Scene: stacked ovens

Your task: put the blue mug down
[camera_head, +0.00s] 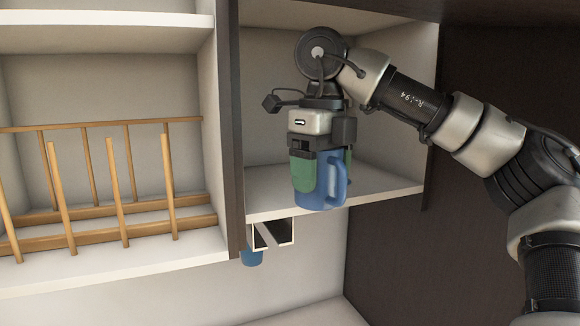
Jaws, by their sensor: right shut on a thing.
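The blue mug (331,188) is in front of the right-hand shelf compartment, upright, with its handle facing the camera. My right gripper (320,172) comes from above with green fingers and is shut on the mug. The mug's lower end shows over the front edge of the shelf board (385,186); I cannot tell whether it touches the board. My left gripper is not in view.
A wooden rack (109,190) with upright pegs stands in the left compartment. A dark divider (226,130) separates the compartments. Below the shelf are a small open box-like bracket (272,235) and a blue object (251,258), partly hidden. The right compartment's board looks otherwise bare.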

